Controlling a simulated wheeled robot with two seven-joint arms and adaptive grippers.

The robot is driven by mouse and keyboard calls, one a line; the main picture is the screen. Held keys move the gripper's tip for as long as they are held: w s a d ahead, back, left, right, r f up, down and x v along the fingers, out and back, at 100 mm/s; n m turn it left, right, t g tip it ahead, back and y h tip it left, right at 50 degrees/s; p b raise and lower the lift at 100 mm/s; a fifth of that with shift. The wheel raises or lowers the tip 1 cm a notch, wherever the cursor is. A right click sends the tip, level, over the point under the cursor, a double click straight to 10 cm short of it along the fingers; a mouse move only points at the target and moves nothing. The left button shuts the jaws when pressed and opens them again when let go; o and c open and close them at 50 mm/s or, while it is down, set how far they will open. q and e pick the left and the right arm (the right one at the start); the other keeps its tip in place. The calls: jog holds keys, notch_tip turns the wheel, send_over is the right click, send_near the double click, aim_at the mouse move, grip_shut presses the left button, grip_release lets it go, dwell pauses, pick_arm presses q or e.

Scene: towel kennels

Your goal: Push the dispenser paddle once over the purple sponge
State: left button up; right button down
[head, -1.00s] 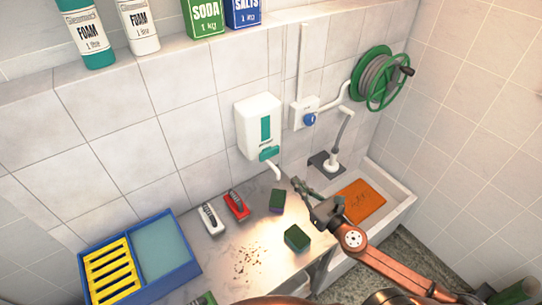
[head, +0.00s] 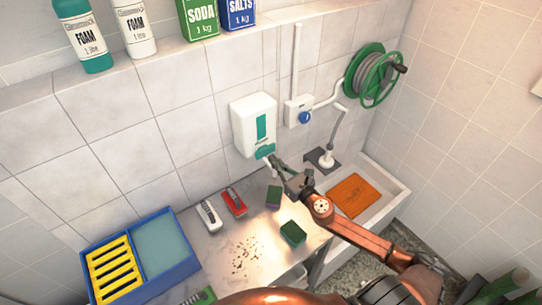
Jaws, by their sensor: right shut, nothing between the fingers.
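The white wall dispenser (head: 240,125) has a green front strip and a green paddle (head: 264,151) at its lower end. My right gripper (head: 273,160) is shut and empty, with its tips at the paddle; I cannot tell whether they touch it. The spout under the paddle is largely hidden by the gripper. A dark sponge with purple showing (head: 273,197) lies on the metal counter below the dispenser. A second sponge (head: 292,233), green on top with a dark purplish side, lies nearer the front. My left gripper is not in view.
A red brush (head: 234,203) and a white brush (head: 209,216) lie left of the sponges. A blue tray (head: 183,268) with a yellow rack stands further left. At right, a sink (head: 399,190) holds an orange mat (head: 354,196). Brown crumbs lie on the counter.

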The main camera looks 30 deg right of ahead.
aim_at(266, 152)
jog(key=shift+w+a, duration=0.1)
jog(key=shift+w, duration=1.15)
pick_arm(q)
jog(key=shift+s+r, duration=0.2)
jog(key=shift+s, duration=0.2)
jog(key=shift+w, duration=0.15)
pick_arm(e)
jog(key=shift+w, duration=0.1)
jog(key=shift+w+a+p, duration=0.1)
jog(key=shift+w+p, duration=0.2)
jog(key=shift+w, duration=0.6)
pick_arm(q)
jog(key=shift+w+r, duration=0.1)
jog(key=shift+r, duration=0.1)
pick_arm(e)
jog(key=shift+s, duration=0.4)
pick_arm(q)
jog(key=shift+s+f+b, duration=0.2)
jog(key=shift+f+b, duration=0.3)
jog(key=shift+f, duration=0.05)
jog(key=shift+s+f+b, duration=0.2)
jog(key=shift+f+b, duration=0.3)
pick_arm(e)
jog(key=s+d, duration=0.1)
jog(key=s, duration=1.2)
jog(key=shift+s, duration=0.15)
